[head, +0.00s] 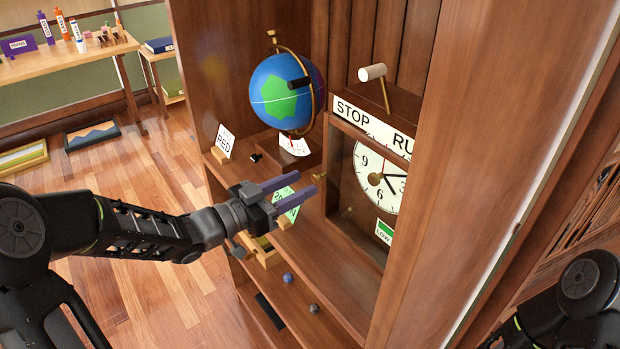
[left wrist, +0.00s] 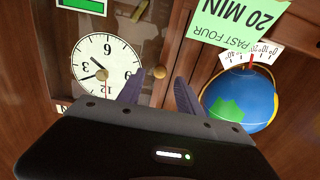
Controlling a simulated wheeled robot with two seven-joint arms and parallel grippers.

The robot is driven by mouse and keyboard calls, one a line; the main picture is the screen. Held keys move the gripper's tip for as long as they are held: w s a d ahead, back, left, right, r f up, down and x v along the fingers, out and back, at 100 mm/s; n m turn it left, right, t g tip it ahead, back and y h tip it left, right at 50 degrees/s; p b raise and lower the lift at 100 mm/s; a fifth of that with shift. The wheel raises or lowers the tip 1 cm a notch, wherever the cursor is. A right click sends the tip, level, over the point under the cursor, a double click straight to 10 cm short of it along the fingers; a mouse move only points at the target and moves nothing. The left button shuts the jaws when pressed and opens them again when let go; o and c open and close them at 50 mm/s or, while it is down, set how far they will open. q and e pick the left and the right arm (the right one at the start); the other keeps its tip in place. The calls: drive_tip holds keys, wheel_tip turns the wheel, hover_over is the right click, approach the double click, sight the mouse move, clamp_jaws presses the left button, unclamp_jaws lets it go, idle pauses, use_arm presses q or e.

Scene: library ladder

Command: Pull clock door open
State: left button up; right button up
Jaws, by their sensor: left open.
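The wooden clock (head: 400,140) stands in the shelf case. Its dial (head: 377,178) shows behind a framed door (head: 345,232), which looks closed. The dial (left wrist: 106,68) also shows there. My right gripper is out of view.
A green card (head: 287,205) is just behind my left fingers. A white-ended lever (head: 373,73) rises above the STOP sign (head: 353,111). A tall case side (head: 490,150) bounds the right.

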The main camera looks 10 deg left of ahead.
sight(313, 178)
use_arm(q)
drive_tip(key=shift+x, duration=1.8)
drive_tip(key=shift+c, duration=0.2)
clamp_jaws()
